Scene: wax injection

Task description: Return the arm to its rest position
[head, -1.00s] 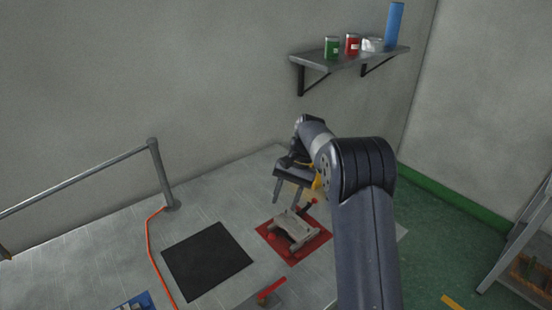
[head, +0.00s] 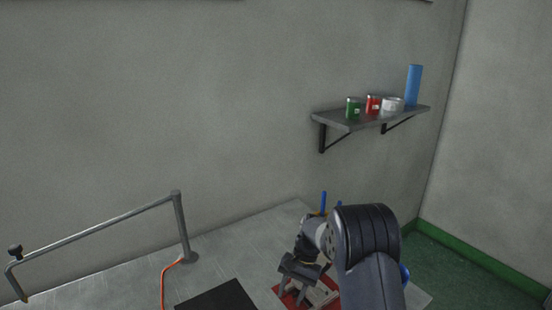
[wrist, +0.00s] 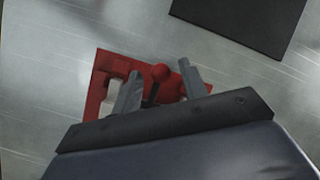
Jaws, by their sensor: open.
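My gripper (head: 299,276) is above the right part of the grey bench, with its fingers apart and nothing seen between them. In the wrist view my gripper (wrist: 160,85) shows two grey fingers spread on either side of a red ball knob (wrist: 160,73) that lies below. The knob belongs to a fixture on a red mat (wrist: 98,98). In the head view the grey fixture (head: 322,293) on its red mat (head: 288,297) is partly hidden behind my gripper and arm.
A black mat (head: 222,297) lies left of the red mat. A metal rail (head: 110,221) stands at the bench's left, with an orange cord (head: 166,280) by its post. A wall shelf (head: 370,119) with cans and a blue cylinder (head: 413,86) hangs above. The bench's back is clear.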

